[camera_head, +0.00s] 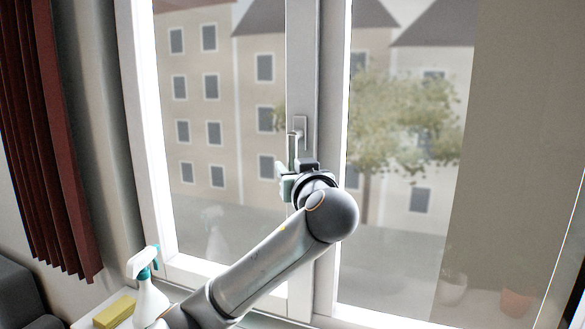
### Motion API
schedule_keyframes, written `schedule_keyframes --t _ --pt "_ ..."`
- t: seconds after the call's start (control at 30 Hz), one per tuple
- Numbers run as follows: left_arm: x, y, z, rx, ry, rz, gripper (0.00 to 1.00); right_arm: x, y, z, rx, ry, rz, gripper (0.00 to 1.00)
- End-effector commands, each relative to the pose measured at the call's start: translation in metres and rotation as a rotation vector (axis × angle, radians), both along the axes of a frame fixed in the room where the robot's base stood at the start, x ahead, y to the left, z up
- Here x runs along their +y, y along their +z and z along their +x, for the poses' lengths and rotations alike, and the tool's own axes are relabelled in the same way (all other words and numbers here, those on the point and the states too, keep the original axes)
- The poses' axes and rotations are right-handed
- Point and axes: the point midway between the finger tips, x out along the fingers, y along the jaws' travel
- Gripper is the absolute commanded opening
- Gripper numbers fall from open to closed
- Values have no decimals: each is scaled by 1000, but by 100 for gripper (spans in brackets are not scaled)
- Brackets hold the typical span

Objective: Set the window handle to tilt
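The window handle (293,146) is pale grey and sits on the upright frame between the two panes. Its lever hangs down from a small mounting plate at the top. The window sash (299,60) looks shut in its frame. My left gripper (287,172) is at the lower part of the lever, in front of the frame. Its wrist and fingers overlap the lever's lower end, so I cannot tell whether the fingers are closed on it. My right gripper is not in view.
A white spray bottle (149,296) with a teal trigger and a yellow sponge (114,312) stand on the sill at lower left, close to my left forearm. A dark red curtain (62,150) hangs at the left. Pots (517,301) show faintly at lower right.

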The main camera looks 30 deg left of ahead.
Motion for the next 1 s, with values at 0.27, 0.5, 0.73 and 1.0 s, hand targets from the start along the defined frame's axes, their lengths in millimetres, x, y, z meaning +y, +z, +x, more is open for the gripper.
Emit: schedule_keyframes --t 0.27,0.5,0.73,1.0 --pt "0 0 0 0 0 0 10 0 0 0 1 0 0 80" --pt "0 0 0 0 0 0 0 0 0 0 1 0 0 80" --pt "0 0 0 0 0 0 0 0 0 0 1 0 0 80" --pt "0 0 0 0 0 0 0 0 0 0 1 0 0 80"
